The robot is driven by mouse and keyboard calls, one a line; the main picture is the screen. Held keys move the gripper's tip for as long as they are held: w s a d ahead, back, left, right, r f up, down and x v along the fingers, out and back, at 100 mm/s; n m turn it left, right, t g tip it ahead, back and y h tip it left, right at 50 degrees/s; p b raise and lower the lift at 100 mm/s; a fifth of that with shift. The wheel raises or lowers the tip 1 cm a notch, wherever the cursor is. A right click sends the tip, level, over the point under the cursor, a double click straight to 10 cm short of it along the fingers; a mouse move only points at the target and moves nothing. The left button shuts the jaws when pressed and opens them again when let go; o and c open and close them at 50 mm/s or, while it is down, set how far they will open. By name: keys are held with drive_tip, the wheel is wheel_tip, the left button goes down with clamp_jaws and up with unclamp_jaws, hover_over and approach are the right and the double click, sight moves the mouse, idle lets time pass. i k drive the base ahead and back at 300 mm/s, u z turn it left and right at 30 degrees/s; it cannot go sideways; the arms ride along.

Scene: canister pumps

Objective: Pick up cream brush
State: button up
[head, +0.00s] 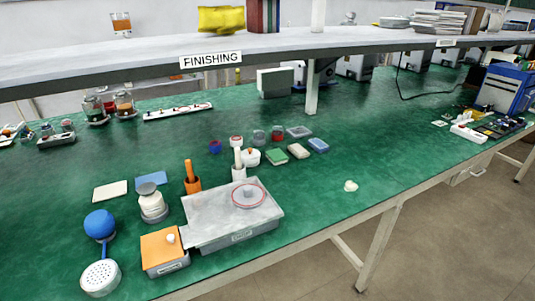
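A cream upright handle (238,157), which looks like the cream brush, stands in a small white holder (238,174) behind the grey metal tray. Its lower end is hidden inside the holder. An orange handle (189,170) stands in an orange holder (193,185) to its left. My gripper is not in view.
The grey tray (215,225) with a red ring mark lies in front, beside an orange-topped box (163,248). A white pot (250,156) stands close to the right of the cream handle. A shelf (130,75) marked FINISHING overhangs the back.

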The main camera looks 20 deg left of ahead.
sight(239, 159)
drive_tip(key=u, duration=0.25)
drive_tip(key=i, duration=0.9)
drive_tip(key=u, duration=0.8)
drive_tip(key=i, duration=0.35)
drive_tip(key=u, duration=0.3)
